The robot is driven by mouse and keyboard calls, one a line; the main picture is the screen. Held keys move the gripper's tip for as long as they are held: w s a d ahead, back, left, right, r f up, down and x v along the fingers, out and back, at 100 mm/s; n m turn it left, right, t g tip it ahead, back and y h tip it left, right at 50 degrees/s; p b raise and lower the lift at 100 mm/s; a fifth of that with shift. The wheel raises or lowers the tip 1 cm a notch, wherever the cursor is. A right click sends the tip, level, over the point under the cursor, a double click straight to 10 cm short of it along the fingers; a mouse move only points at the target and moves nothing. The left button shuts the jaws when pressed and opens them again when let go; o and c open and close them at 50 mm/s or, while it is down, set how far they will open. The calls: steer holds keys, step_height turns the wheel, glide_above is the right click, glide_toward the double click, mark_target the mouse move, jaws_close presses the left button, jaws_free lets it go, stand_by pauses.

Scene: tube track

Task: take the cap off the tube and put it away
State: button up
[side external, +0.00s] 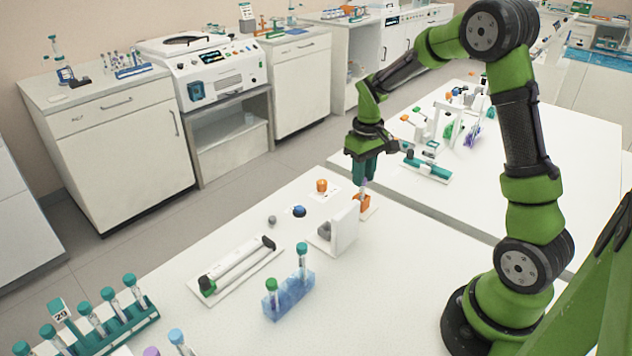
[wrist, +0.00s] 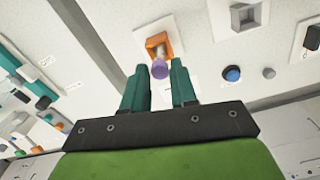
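The tube (wrist: 157,51) stands in an orange holder (wrist: 150,36) on a white base, and its purple cap (wrist: 158,72) shows at its end in the wrist view. The orange holder (side external: 361,203) is at the far edge of the near table in the side external view, with the tube (side external: 363,187) above it, partly hidden by my fingers. My gripper (side external: 364,181) points down over the tube. In the wrist view my gripper (wrist: 162,64) is open, with its teal fingertips on either side of the cap and gaps visible.
A white bracket (side external: 344,228) stands close to the holder. A blue knob (side external: 299,211), an orange knob (side external: 321,185) and a grey knob (side external: 272,221) are nearby. A blue rack (side external: 290,296) and a teal rack (side external: 120,325) hold tubes. The table's right part is clear.

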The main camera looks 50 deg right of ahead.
jaws_close()
steer(key=shift+r, duration=0.1)
steer(key=shift+r, duration=0.4)
steer(key=r, duration=0.3)
steer(key=shift+s+a, duration=0.1)
steer(key=shift+s, duration=0.1)
steer(key=s+a+r, duration=0.2)
steer(key=s, duration=0.5)
steer(key=s+a+r, duration=0.2)
steer(key=s+a, duration=0.1)
steer(key=s, duration=0.4)
steer(key=shift+s+a, duration=0.15)
steer(key=shift+s, duration=0.15)
